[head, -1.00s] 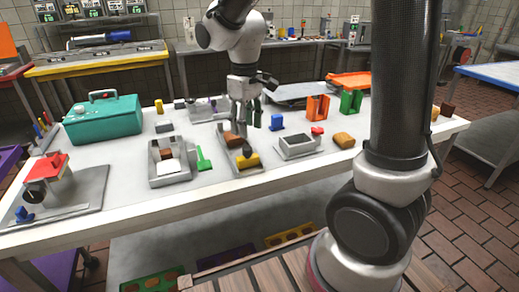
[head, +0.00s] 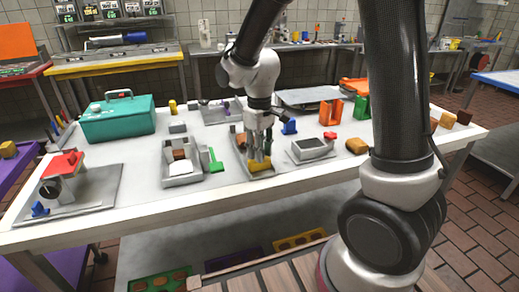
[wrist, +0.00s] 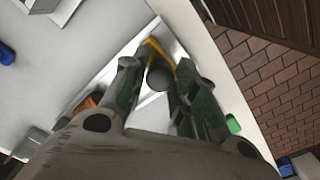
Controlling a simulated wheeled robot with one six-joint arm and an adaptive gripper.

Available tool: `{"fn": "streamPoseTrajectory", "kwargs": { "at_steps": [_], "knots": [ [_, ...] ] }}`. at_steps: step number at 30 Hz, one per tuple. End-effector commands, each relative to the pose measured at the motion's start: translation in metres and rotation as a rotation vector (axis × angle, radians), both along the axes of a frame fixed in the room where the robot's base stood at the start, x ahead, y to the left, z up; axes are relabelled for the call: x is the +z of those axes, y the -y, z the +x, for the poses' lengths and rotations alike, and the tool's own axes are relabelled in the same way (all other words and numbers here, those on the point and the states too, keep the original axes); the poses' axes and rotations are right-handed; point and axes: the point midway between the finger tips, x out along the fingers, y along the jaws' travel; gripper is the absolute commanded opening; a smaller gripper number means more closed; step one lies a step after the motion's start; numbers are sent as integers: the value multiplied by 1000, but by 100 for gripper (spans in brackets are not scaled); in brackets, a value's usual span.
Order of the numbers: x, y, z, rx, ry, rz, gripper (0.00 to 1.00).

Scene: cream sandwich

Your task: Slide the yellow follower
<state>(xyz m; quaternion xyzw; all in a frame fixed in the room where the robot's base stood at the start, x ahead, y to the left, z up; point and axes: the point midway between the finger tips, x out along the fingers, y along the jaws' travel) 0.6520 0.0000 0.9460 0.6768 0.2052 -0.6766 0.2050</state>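The yellow follower (head: 261,168) sits at the near end of a narrow grey tray (head: 241,165) on the white table. My gripper (head: 260,154) points down at the follower's back edge, with its fingers apart. In the wrist view, the green-padded fingers (wrist: 158,72) are spread. The yellow follower (wrist: 152,42) shows as a thin strip beyond their tips. A dark round piece (wrist: 159,79) shows in the gap between the fingers. I cannot tell whether either finger touches the follower.
Left of the tray stand a green T-shaped piece (head: 215,158) and a grey box (head: 180,172). To the right are a grey open box (head: 312,148), a tan block (head: 357,146) and a blue piece (head: 289,127). The table's front edge is close to the tray.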

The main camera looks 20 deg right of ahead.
Motion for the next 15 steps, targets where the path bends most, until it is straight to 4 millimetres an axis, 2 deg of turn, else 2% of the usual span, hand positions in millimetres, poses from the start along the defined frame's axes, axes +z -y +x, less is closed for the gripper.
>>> {"fn": "streamPoseTrajectory", "kwargs": {
  "at_steps": [1,3,11,15],
  "knots": [
    [0,0,0,0,0,0,13],
    [0,0,0,0,0,0,0],
    [0,0,3,0,0,0,0],
    [0,0,20,0,0,0,0]
  ]
}}
